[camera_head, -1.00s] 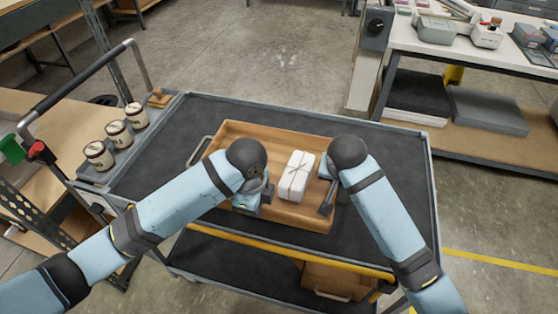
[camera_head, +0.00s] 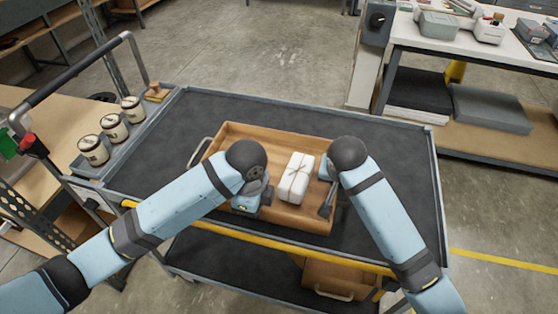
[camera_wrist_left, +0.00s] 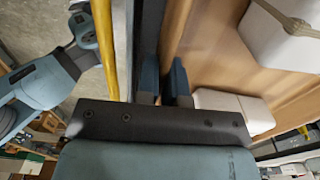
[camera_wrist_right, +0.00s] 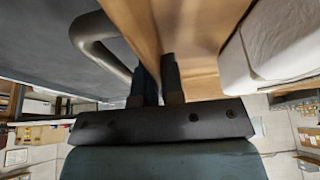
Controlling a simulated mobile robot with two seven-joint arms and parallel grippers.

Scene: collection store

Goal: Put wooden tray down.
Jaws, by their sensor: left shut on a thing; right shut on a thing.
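The wooden tray (camera_head: 240,131) is over the dark top of the cart, close to its front edge. I cannot tell whether its underside touches the cart. A white parcel tied with string (camera_head: 296,178) lies in it, right of the middle. My left gripper (camera_head: 246,207) is shut on the tray's near wall, seen between the fingers in the left wrist view (camera_wrist_left: 165,85). My right gripper (camera_head: 327,207) is shut on the tray's right end wall, beside a grey handle (camera_wrist_right: 95,40) in the right wrist view.
The cart top (camera_head: 300,110) is clear behind and left of the tray. Several labelled jars (camera_head: 115,128) stand in a side shelf at left, with a wooden stamp-like object (camera_head: 157,93). A yellow rail (camera_head: 240,235) runs along the cart's front. A white workbench (camera_head: 460,60) stands at right.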

